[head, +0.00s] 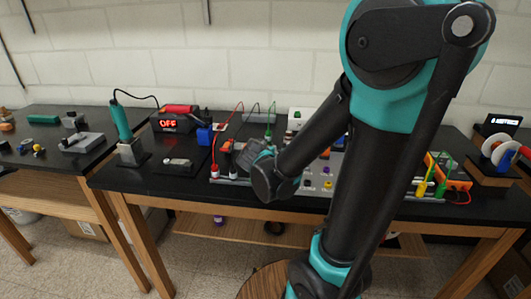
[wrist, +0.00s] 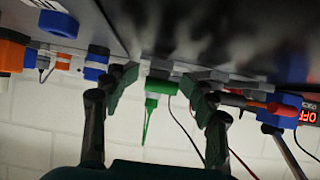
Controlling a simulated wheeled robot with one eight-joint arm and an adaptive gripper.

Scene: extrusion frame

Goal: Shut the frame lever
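My gripper (wrist: 164,82) is open in the wrist view, with its two dark green fingers apart. A green piece with a thin tapering stem (wrist: 150,108) shows between the fingers and farther off; I cannot tell whether it is the frame lever. In the head view my gripper (head: 258,150) is over the front left part of the extrusion frame (head: 232,181), and its fingers are hard to make out. A small green part (head: 268,134) stands just behind it there. My arm hides the middle of the frame.
A teal soldering iron in its stand (head: 121,122) and a station reading OFF (head: 168,124) stand left of the frame. Red, green and yellow plugs and cables rise around the frame.

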